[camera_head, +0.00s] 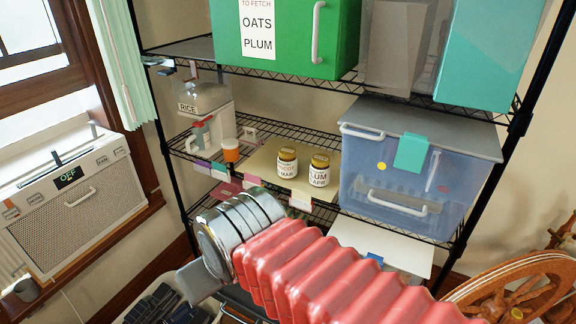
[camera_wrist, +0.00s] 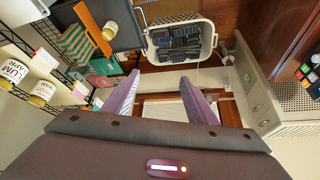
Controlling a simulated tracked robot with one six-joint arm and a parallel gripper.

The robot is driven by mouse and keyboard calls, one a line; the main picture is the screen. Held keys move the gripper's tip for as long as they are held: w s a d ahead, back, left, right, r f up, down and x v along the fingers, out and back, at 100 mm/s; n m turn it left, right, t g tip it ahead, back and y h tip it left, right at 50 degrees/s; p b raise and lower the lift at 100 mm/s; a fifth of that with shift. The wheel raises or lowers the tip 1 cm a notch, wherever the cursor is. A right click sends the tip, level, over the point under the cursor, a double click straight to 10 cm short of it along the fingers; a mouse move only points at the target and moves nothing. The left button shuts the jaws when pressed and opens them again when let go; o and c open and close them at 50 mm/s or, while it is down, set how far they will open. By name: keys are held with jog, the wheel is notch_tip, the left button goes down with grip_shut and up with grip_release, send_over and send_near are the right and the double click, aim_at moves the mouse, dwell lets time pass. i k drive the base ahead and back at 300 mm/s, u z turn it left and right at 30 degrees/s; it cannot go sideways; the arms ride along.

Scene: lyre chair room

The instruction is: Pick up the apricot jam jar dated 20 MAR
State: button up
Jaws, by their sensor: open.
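Two small jars with dark yellow lids and white labels stand side by side on the middle wire shelf in the head view. The left jar (camera_head: 287,168) has MAR on its label; the word above and any day number are too small to read surely. The right jar (camera_head: 319,171) reads PLUM and APR. In the wrist view the plum jar (camera_wrist: 13,70) is at the left edge and the MAR jar (camera_wrist: 42,92) is beside it. My gripper (camera_wrist: 160,79) is open and empty, away from both jars; its fingers point toward the floor area.
A blue lidded bin (camera_head: 415,195) stands right of the jars. The green box (camera_head: 285,45) is on the shelf above. A crate of dark items (camera_wrist: 180,62) is below.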

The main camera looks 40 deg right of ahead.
aim_at(287, 160)
jog(key=u, duration=0.9)
jog(key=k, duration=0.75)
jog(key=z, duration=0.75)
jog(key=i, duration=1)
jog(key=z, duration=0.05)
